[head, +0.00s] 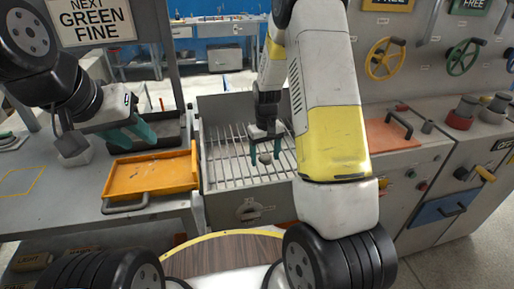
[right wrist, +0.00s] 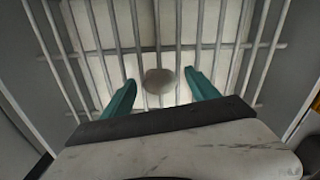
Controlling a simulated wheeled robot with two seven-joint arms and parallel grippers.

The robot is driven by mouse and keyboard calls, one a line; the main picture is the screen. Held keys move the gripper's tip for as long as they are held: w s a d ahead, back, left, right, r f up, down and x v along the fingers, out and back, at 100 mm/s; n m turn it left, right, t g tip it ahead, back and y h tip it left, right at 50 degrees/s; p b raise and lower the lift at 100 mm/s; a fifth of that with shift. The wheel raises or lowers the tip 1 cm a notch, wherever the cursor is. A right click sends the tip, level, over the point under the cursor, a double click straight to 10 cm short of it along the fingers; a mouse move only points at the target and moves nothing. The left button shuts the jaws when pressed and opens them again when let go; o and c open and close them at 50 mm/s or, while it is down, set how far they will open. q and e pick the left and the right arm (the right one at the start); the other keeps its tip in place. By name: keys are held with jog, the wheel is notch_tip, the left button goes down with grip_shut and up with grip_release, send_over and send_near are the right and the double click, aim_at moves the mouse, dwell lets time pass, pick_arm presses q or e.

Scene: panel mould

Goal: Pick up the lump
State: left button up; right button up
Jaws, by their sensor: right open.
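The lump (head: 265,158) is small, rounded and grey-brown. It shows against the metal bars of the grate (head: 225,165) in the head view. In the right wrist view the lump (right wrist: 159,82) sits between the tips of two teal fingers, with a gap on each side. My right gripper (head: 266,152) points down over the grate, open, its fingers on either side of the lump. I cannot tell how far above the bars the fingertips are. My left gripper (head: 133,134) is over the bench at the left, away from the lump; its jaw gap is unclear.
An orange tray (head: 150,175) lies on the bench left of the grate, below my left gripper. A dark tray (head: 165,128) is behind it. The grey side walls of the grate box (head: 245,211) enclose the bars. Valves and a panel with a red plate (head: 390,134) stand at the right.

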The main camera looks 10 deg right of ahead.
jog(key=shift+f, duration=0.1)
jog(key=shift+c, duration=0.2)
grip_shut()
